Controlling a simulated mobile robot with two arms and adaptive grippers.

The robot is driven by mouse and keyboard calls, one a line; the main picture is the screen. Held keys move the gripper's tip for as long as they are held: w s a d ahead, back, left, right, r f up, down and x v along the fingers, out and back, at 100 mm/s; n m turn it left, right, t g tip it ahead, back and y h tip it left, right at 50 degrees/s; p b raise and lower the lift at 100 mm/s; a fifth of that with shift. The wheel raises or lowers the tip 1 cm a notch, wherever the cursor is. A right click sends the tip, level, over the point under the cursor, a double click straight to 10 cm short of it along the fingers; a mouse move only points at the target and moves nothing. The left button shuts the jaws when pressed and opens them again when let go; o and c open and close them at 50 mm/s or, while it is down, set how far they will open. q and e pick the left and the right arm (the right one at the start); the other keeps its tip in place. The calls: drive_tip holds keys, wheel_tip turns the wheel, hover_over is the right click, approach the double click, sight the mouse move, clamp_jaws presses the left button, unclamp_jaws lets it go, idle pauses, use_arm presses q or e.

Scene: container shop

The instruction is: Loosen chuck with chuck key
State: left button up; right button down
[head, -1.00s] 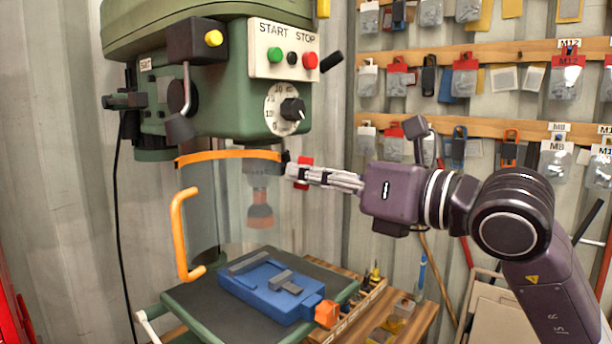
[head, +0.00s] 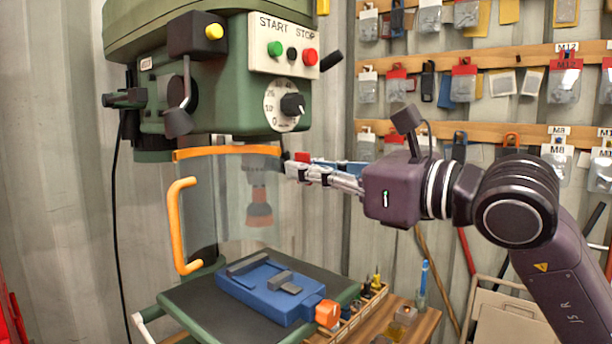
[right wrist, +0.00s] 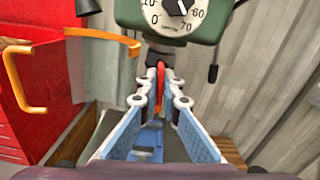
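The drill press (head: 225,95) stands at the left with its grey chuck (head: 258,190), which has a reddish-brown lower end. The chuck shows through a clear guard with an orange band and orange handle (head: 178,225). My right gripper (head: 292,168) reaches in from the right, its fingertips at the guard's right edge, apart from the chuck as far as I can see. It is closed around a small red piece (head: 303,157), probably the chuck key's handle; this piece also shows between the fingers in the right wrist view (right wrist: 160,82). The rest of the key is hidden. My left gripper is not in view.
A blue vise (head: 265,290) sits on the drill table (head: 190,305) below. Bagged parts hang on the wall racks (head: 480,130) at the right. The speed dial (head: 283,103) is above the gripper.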

drive_tip(key=shift+n, duration=0.6)
drive_tip(key=shift+n+b, duration=0.6)
drive_tip(key=shift+n, duration=0.2)
drive_tip(key=shift+d+n, duration=0.1)
drive_tip(key=shift+n, duration=0.6)
